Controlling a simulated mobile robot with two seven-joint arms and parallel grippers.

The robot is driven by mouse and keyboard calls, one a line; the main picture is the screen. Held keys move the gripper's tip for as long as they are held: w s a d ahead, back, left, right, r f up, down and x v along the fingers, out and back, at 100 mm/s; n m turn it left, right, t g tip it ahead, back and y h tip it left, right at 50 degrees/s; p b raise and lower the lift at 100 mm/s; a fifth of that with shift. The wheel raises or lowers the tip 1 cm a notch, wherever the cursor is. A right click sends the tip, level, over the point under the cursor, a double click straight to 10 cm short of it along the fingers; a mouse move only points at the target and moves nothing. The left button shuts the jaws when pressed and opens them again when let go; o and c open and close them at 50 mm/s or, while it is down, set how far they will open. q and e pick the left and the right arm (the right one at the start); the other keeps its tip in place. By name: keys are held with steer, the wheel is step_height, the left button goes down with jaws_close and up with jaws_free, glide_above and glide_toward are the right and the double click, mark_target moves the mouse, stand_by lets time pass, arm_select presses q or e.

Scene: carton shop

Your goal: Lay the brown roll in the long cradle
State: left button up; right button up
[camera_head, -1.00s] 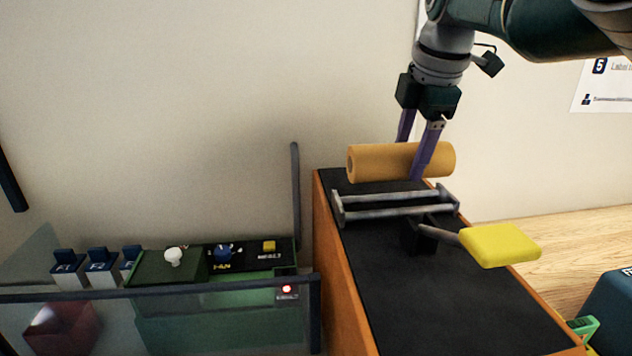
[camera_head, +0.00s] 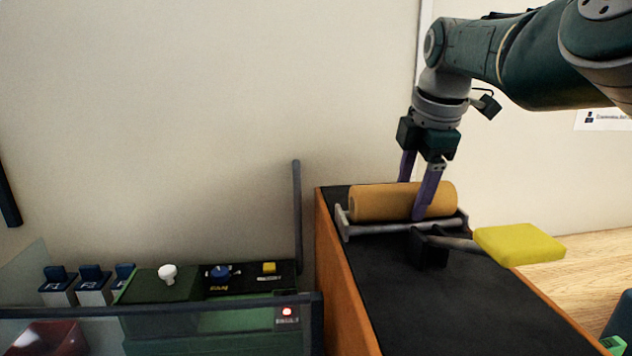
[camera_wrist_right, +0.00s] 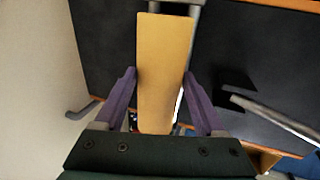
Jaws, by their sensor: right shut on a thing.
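The brown roll (camera_head: 385,203) lies level along the long cradle (camera_head: 400,229), a grey metal frame with raised end plates on a black-topped stand. It looks low within the frame; whether it touches the rails is hidden. My right gripper (camera_head: 418,205), with purple fingers, is shut on the roll, one finger in front and one behind. In the right wrist view the roll (camera_wrist_right: 163,70) stretches away between the two fingers (camera_wrist_right: 160,98), and a bit of the cradle (camera_wrist_right: 186,10) shows at the top. My left gripper is not in view.
A yellow paddle (camera_head: 518,244) on a lever sticks out right of the cradle from a black block. A green machine (camera_head: 215,325) with knobs and a red light stands left, beside a dark upright post (camera_head: 297,215). The black top (camera_head: 440,310) nearer me is clear.

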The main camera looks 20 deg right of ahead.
mark_target(412, 185)
steer(key=o, duration=1.6)
steer(key=shift+f, duration=0.1)
steer(key=shift+c, duration=0.2)
steer(key=shift+r, duration=0.45)
steer(key=p+v, duration=0.2)
steer(key=v, duration=0.1)
steer(key=shift+r, duration=0.2)
steer(key=v, duration=0.8)
steer(key=shift+r+b, duration=0.45)
steer(key=shift+s, duration=0.1)
